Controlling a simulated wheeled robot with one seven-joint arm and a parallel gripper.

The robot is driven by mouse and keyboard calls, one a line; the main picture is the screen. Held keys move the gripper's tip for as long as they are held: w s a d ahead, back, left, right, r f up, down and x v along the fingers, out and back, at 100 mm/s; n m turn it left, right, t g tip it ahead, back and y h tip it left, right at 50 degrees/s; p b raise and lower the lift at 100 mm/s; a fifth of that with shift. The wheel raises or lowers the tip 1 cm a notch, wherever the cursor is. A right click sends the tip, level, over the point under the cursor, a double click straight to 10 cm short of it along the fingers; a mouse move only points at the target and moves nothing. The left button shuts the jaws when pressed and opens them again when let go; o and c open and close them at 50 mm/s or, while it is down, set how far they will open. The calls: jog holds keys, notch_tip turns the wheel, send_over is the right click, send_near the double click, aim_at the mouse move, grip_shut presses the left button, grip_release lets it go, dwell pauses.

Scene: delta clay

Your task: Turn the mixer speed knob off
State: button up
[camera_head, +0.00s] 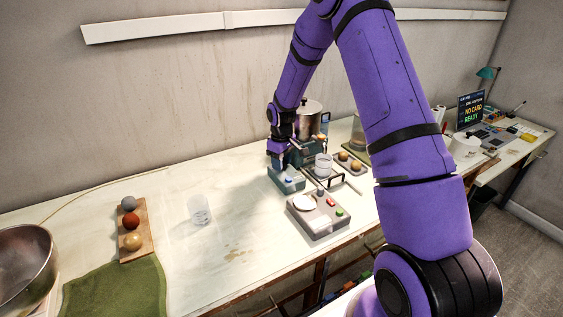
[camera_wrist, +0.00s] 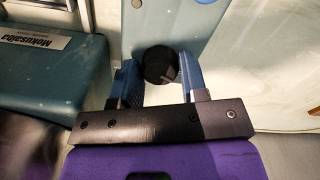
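The knob (camera_wrist: 160,66) is round and black, with a faint pale mark, on a pale blue-grey panel (camera_wrist: 168,22) in the wrist view. My gripper (camera_wrist: 161,74) has its two blue fingers on either side of the knob, one left and one right. The knob fills most of the space between them; whether both fingers touch it is not clear. In the head view, my gripper (camera_head: 279,157) is low at the teal equipment on the bench, and the knob is hidden there.
A teal housing (camera_wrist: 45,75) with a white label lies close left in the wrist view. In the head view, a teal box (camera_head: 288,182), a grey device with buttons (camera_head: 318,221) and a steel pot (camera_head: 309,115) stand nearby. The bench left of the glass (camera_head: 199,212) is partly clear.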

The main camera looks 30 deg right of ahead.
jog(key=o, duration=0.3)
notch_tip(320, 180, up, 11)
dwell(0.5)
jog(key=shift+f, duration=0.1)
dwell(0.4)
